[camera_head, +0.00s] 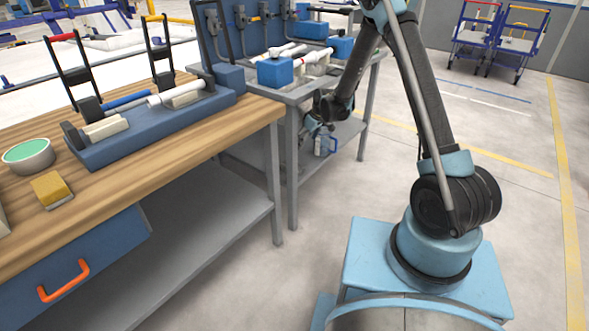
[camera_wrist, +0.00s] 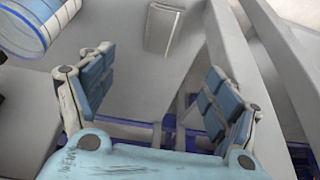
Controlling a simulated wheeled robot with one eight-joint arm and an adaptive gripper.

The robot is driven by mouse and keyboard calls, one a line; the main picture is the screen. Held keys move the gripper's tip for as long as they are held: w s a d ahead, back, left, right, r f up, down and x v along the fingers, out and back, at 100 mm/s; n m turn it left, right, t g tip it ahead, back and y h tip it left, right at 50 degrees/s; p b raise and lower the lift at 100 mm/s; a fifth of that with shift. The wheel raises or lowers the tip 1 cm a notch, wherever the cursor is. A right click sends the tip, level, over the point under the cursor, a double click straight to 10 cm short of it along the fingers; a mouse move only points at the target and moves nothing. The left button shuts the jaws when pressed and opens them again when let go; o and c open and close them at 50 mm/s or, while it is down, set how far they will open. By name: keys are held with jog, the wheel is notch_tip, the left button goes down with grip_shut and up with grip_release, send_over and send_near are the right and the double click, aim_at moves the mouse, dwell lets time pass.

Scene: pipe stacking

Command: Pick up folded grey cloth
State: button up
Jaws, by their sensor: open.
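A small flat light-grey folded piece (camera_wrist: 163,28), which looks like the folded cloth, lies on a grey shelf surface at the top middle of the wrist view. I cannot make it out in the head view. My gripper (camera_wrist: 160,65) is open and empty, its two blue-padded fingers wide apart. The grey piece lies beyond the fingertips, roughly in line with the gap between them. In the head view my gripper (camera_head: 318,126) hangs low at the far grey workbench, near its lower shelf, partly hidden by the arm.
A blue-and-white container (camera_wrist: 40,22) is close beside the left finger; a blue bottle (camera_head: 325,145) shows on the lower shelf. Grey frame bars (camera_wrist: 285,70) run along the right of the wrist view. The wooden bench (camera_head: 150,165) stands at left.

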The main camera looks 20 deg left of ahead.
jog(key=a+f, duration=0.1)
jog(key=f, duration=0.1)
send_over(292, 166)
jog(key=d, duration=0.2)
notch_tip(292, 166, down, 11)
jog(key=shift+s+r, duration=0.1)
jog(key=shift+s, duration=0.05)
jog(key=shift+d+x, duration=0.2)
jog(key=shift+x, duration=2.5)
jog(key=shift+s, duration=0.15)
jog(key=c, duration=1.2)
jog(key=shift+c, duration=0.2)
